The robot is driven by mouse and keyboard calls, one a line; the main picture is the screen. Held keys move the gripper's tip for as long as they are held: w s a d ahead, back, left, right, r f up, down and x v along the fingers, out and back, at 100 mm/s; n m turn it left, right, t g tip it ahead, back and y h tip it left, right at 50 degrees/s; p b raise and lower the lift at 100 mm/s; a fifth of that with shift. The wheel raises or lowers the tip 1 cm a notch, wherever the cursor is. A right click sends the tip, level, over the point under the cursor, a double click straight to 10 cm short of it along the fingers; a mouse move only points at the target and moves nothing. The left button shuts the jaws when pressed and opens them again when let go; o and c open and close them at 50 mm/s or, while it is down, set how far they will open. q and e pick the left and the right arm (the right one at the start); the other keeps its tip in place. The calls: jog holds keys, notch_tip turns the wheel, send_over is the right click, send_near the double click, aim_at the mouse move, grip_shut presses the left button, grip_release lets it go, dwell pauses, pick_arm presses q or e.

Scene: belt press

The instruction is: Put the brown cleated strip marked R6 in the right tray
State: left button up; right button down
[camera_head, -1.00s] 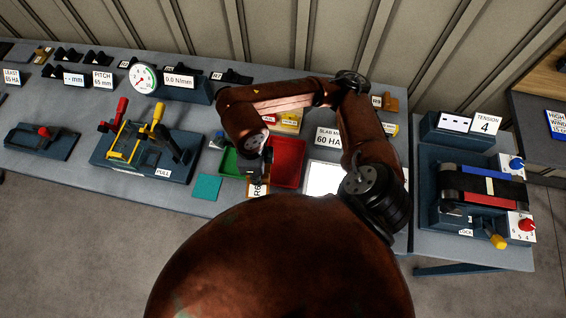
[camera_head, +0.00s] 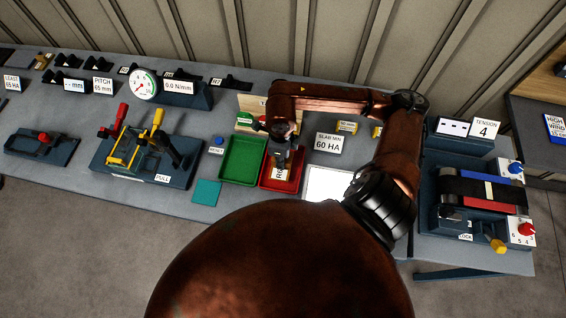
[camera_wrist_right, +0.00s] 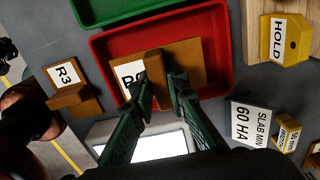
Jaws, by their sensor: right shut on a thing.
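My right gripper (camera_head: 281,158) is shut on the brown cleated strip (camera_head: 280,175), whose white label reads R6 and is partly covered. In the right wrist view the gripper's two fingers (camera_wrist_right: 163,88) close on the strip's raised cleat, and the strip (camera_wrist_right: 187,58) lies flat-side down within the outline of the red tray (camera_wrist_right: 222,42). I cannot tell whether it touches the tray floor. The red tray (camera_head: 265,184) is the right one of two in the head view; the green tray (camera_head: 226,172) is beside it on the left. My left gripper is not in view.
A brown piece marked R3 (camera_wrist_right: 76,98) lies beside the red tray in the wrist view. A white panel (camera_head: 326,184) is right of the red tray, with the SLAB MIN 60 HA sign (camera_head: 328,143) behind. A teal square (camera_head: 206,193) lies front left.

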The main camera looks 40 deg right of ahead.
jog(key=shift+w+d+f, duration=0.1)
jog(key=shift+d+f, duration=0.25)
jog(key=shift+f, duration=0.05)
jog(key=shift+d+f, duration=0.1)
jog(key=shift+f, duration=1.6)
jog(key=shift+f, duration=0.15)
jog(key=c, duration=1.9)
grip_release()
notch_tip(320, 180, up, 12)
jog(key=shift+r, duration=0.2)
